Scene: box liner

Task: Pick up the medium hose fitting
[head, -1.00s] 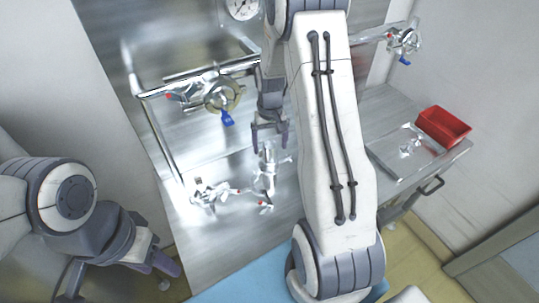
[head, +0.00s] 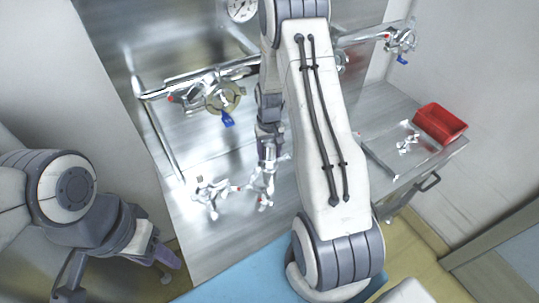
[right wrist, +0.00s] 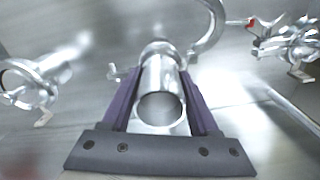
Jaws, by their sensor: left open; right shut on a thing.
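A shiny metal hose fitting stands on the steel worktop in the head view (head: 264,185) and between my fingers in the right wrist view (right wrist: 160,76). Its round open end faces the wrist camera. My right gripper (head: 268,152) is shut on it from above, with a purple finger pad on each side. Another metal fitting (head: 211,194) with red tips lies just left of it. I cannot tell from size alone which fitting is the medium one. My left gripper (head: 118,274) is open and empty at the lower left, away from the worktop.
In the right wrist view, metal fittings lie at the left (right wrist: 35,84) and right (right wrist: 296,44). A steel tray (head: 388,158) holds a small fitting (head: 408,142) beside a red bin (head: 440,123). Pipes with a blue-handled valve (head: 224,98) stand behind the worktop.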

